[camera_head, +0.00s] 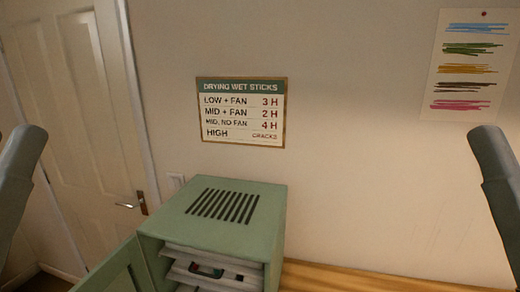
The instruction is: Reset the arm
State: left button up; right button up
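My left arm shows as a dark grey link at the left edge of the head view, and my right arm as a similar link at the right edge. Both links stand upright, well apart from the cabinet. Neither gripper is in the picture, so their fingers are hidden from me. No object is seen in contact with either arm.
A green drying cabinet (226,222) with a slotted top stands below centre, its door (115,272) open, shelves (212,262) inside. A wooden tabletop (370,280) lies right of it. A drying sign (241,112) and colour-swatch sheet (467,66) hang behind. A white door (75,110) is left.

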pick_arm(q)
notch_tip(320, 180, up, 26)
jog(key=p, duration=2.3)
jog(key=shift+r, duration=0.25)
pick_arm(e)
notch_tip(320, 180, up, 26)
jog(key=shift+r, duration=0.25)
